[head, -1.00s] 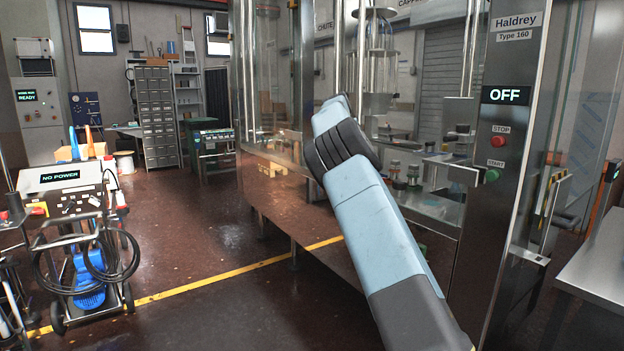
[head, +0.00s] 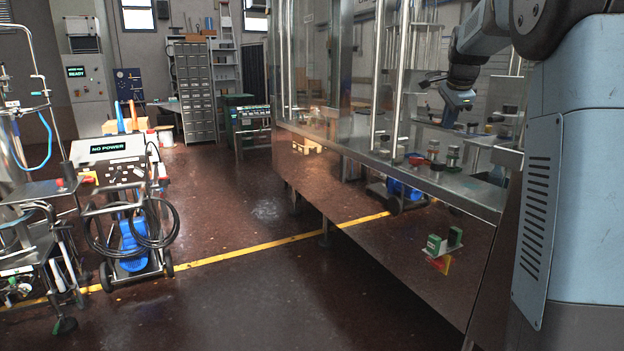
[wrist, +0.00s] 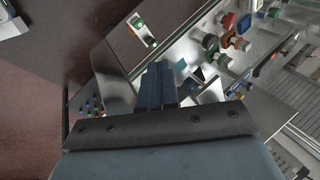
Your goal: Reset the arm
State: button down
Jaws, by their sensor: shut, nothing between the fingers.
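My arm rises along the right edge of the head view and bends over at the top. My gripper (head: 457,101) hangs at the lower end of the bent arm, above the steel machine deck (head: 440,181). In the wrist view my gripper (wrist: 158,84) shows as two blue-grey fingers side by side, closed together with nothing held. Beyond the fingertips are the deck's edge and small coloured parts, apart from the fingers as far as I can tell. My upper arm hides the right side of the machine.
Glass panels and steel posts (head: 388,75) of the machine stand left of my gripper. Small coloured fittings (head: 452,156) sit on the deck. A wheeled cart (head: 128,185) reading "NO POWER" stands at left. Dark floor (head: 230,290) with a yellow line lies open between.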

jog(key=s+a+f+n+y, duration=0.1)
jog(key=s+a+n, duration=0.35)
jog(key=s, duration=0.65)
jog(key=s+a+f+n+y, duration=0.1)
jog(key=s+a+f+n, duration=0.3)
jog(key=s, duration=0.8)
jog(key=s+a+f+n, duration=0.2)
jog(key=s+f+n, duration=0.1)
jog(key=s, duration=0.5)
jog(key=s+a+f+n, duration=0.3)
jog(key=s+f+n, duration=0.1)
jog(key=s, duration=0.5)
jog(key=shift+s+f+n+h, duration=0.15)
jog(key=shift+s+n+h, duration=0.2)
jog(key=shift+n, duration=0.5)
